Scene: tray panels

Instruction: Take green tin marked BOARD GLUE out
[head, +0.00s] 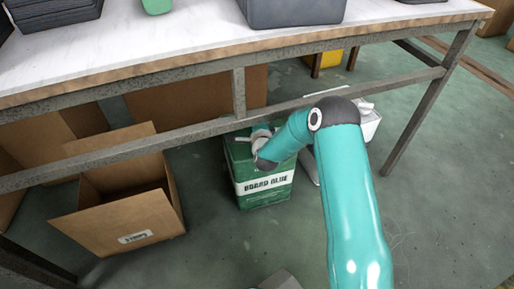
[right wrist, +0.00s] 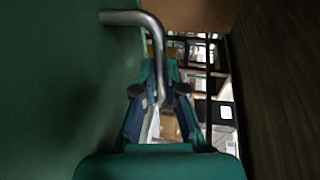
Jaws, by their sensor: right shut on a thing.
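The green tin (head: 263,186) with a white BOARD GLUE label stands on the floor under the table, beside an open cardboard box. Its green side fills the left of the right wrist view (right wrist: 60,90). My right arm reaches under the table's front rail to the tin's top. In the right wrist view my right gripper (right wrist: 160,97) is shut on the tin's bent metal handle (right wrist: 135,18), which passes between the fingers. In the head view the fingers are mostly hidden by the wrist. My left gripper is not in view.
The table (head: 150,50) has a low rail (head: 190,128) across its front, above the tin. The open cardboard box (head: 125,215) is left of the tin. A white container (head: 366,122) stands to the right, behind my arm. The floor in front of the tin looks clear.

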